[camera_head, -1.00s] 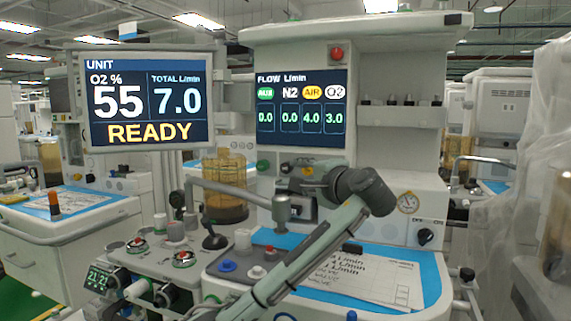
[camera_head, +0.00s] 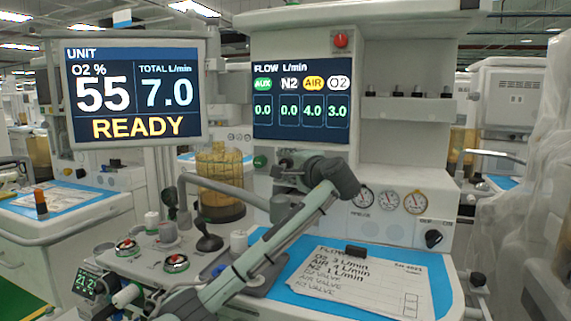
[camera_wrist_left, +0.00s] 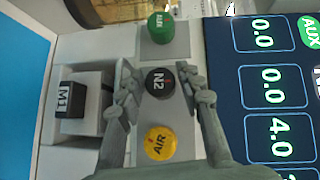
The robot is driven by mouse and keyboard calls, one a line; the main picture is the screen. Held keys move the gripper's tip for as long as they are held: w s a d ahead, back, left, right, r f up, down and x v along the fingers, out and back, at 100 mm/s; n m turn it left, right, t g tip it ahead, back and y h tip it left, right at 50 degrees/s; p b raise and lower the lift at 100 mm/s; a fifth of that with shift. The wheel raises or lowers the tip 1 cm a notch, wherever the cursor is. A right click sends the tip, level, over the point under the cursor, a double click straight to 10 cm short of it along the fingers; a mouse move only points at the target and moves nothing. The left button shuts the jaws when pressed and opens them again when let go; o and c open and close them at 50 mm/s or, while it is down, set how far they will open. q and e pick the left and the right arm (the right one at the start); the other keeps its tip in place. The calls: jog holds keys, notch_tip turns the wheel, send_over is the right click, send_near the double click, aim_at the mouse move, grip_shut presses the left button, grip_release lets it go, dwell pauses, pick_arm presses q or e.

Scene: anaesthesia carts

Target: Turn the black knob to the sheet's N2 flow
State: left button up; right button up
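The black N2 knob (camera_wrist_left: 160,82) sits between the green AUX knob (camera_wrist_left: 161,28) and the yellow AIR knob (camera_wrist_left: 159,143) in the left wrist view. My left gripper (camera_wrist_left: 154,84) has one finger on each side of the N2 knob, with slim gaps, so it looks open around it. In the head view the left gripper (camera_head: 288,172) is at the knob panel, and my arm hides most of the knobs. The flow display (camera_head: 301,104) reads N2 0.0, AIR 4.0, O2 3.0. The paper sheet (camera_head: 350,282) reads N2 1 L/min. My right gripper is out of view.
A black block marked M1 (camera_wrist_left: 70,100) stands out beside the knobs. The unit screen (camera_head: 137,96) reads READY. A jointed grey rod (camera_head: 225,190) and an amber canister (camera_head: 219,180) stand left of the panel. Gauges (camera_head: 388,200) are on the right. The blue worktop (camera_head: 300,290) lies below.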

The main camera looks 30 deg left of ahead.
pick_arm(q)
jog(key=shift+a, duration=0.1)
grip_shut()
jog(key=shift+w+n, duration=0.1)
jog(key=shift+n, duration=0.2)
jog(key=n+h, duration=0.2)
jog(key=h, duration=0.1)
jog(key=shift+g, duration=0.4)
jog(key=shift+n+h, duration=1.1)
jog(key=shift+h, duration=0.5)
grip_release()
